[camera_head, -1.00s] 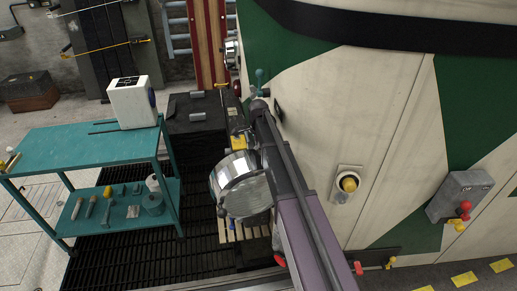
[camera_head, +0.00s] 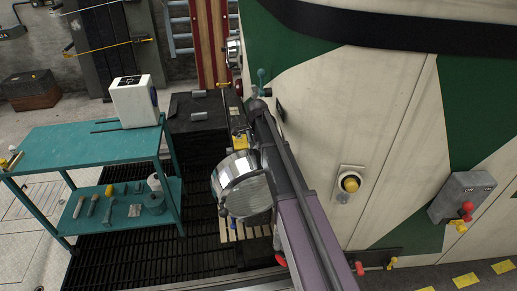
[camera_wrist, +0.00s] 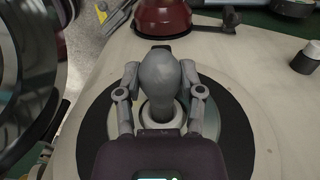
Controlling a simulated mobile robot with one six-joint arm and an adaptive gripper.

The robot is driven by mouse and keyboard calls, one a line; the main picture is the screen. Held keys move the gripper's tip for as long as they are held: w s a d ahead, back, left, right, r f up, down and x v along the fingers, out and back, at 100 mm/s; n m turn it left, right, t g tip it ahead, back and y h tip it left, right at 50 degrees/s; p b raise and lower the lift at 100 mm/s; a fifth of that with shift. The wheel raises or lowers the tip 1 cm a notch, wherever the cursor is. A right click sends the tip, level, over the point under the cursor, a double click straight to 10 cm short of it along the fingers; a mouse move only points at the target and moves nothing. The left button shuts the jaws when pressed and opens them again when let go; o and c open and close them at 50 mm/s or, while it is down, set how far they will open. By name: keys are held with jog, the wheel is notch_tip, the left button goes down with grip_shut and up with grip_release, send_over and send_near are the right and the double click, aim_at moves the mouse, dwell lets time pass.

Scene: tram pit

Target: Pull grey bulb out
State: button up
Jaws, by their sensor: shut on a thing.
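In the wrist view the grey bulb (camera_wrist: 160,70) stands with its rounded end up and its narrower neck in a pale round socket (camera_wrist: 177,121). My gripper (camera_wrist: 160,88) has one finger on each side of the bulb and is shut on it. A dark ring (camera_wrist: 237,145) surrounds the socket on the pale tram body. The neck still appears to be inside the socket ring. In the head view my arm and the chrome headlamp (camera_head: 240,185) hide the bulb and the gripper.
The swung-out headlamp's dark rim (camera_wrist: 62,100) is close on the left in the wrist view. A red lamp-like part (camera_wrist: 165,18) and a black knob (camera_wrist: 306,60) stand beyond.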

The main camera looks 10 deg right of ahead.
jog(key=shift+a, duration=2)
dwell(0.9)
jog(key=shift+a, duration=0.3)
jog(key=shift+r, duration=0.1)
dwell(0.4)
notch_tip(320, 180, up, 8)
jog(key=p, duration=0.8)
dwell(0.8)
jog(key=shift+f, duration=0.2)
dwell(0.4)
